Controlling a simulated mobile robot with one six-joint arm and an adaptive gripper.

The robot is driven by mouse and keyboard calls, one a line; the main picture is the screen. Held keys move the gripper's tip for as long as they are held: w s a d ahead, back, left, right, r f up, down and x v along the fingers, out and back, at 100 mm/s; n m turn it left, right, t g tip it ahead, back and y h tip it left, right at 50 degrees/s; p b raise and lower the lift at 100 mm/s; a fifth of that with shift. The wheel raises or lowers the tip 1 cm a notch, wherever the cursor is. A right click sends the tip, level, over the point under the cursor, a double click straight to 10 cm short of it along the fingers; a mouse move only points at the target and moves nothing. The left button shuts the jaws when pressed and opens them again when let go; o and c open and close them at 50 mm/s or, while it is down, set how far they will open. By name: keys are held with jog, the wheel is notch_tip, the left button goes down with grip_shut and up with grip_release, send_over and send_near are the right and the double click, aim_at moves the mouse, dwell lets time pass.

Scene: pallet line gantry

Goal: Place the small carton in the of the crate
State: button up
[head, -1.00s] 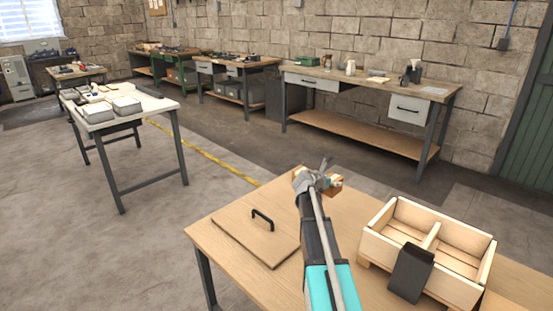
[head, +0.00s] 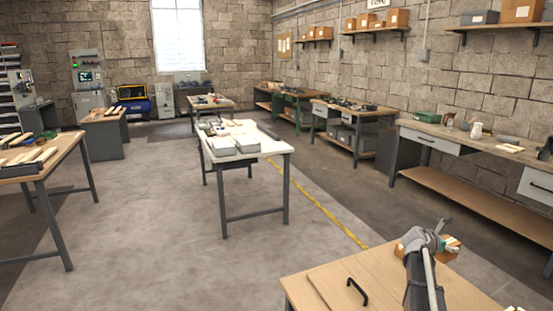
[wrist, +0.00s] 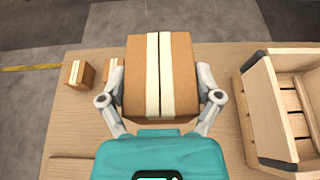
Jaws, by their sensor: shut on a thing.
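My gripper (wrist: 162,95) is shut on a brown carton (wrist: 180,70) with a pale stripe down its middle, its fingers at the carton's two sides. In the head view my gripper (head: 428,245) is over the far part of the wooden table, and the held carton is largely hidden.
Two more striped brown cartons (wrist: 75,73) (wrist: 113,70) stand on the table (wrist: 75,130), left of the held one. A flat wooden lid with a black handle (head: 357,290) lies at the table's near left. A white-topped table (head: 245,137) stands beyond, across open floor.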

jog(key=shift+r+p, duration=2)
jog(key=shift+r, duration=0.5)
jog(key=shift+f, duration=0.1)
jog(key=s+a+f+b, duration=0.4)
jog(key=a+f+b, duration=0.2)
jog(key=f+b, duration=0.2)
jog(key=s+a+f+b, duration=0.4)
jog(key=a+f+b, duration=0.2)
jog(key=f+b, duration=0.1)
jog(key=shift+s+f+b, duration=0.35)
jog(key=shift+b, duration=0.15)
jog(key=shift+w, duration=0.1)
jog(key=shift+w+d+f+b, duration=0.85)
jog(key=shift+w+f+b, duration=0.65)
jog(key=shift+w, duration=0.5)
jog(key=shift+w+d+f+b, duration=0.85)
jog(key=shift+w+f+b, duration=0.65)
jog(key=shift+w, duration=0.5)
jog(key=shift+w+d+f+b, duration=0.85)
jog(key=shift+w+f+b, duration=0.65)
jog(key=shift+w, duration=0.5)
jog(key=shift+f, duration=0.1)
